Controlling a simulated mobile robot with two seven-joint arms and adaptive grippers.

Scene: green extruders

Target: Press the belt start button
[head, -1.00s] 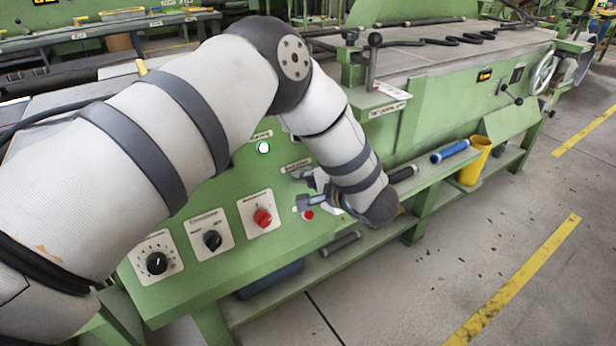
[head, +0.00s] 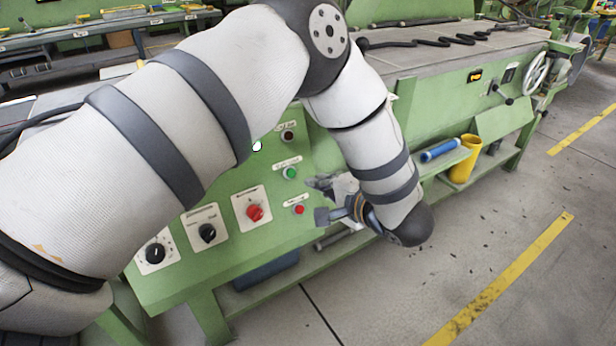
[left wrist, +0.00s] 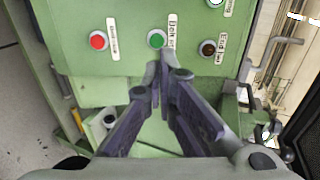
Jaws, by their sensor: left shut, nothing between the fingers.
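The belt start button is the green button (head: 290,173) on the green control panel (head: 225,262). It also shows in the left wrist view (left wrist: 157,39), with a white label beside it reading partly "Belt". My left gripper (head: 321,199) is shut and empty, just right of the green and red buttons. In the left wrist view its fingertips (left wrist: 159,66) point toward the panel, just below the green button in the picture, and look apart from it. The label is partly covered by a finger. My right gripper is not in view.
A red button (head: 299,210) and a dark brown button (head: 288,136) flank the green one. A red knob (head: 255,212), black knobs (head: 207,233) and a lit white lamp (head: 257,146) share the panel. A yellow cup (head: 466,158) and blue roll (head: 440,150) sit on the shelf to the right.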

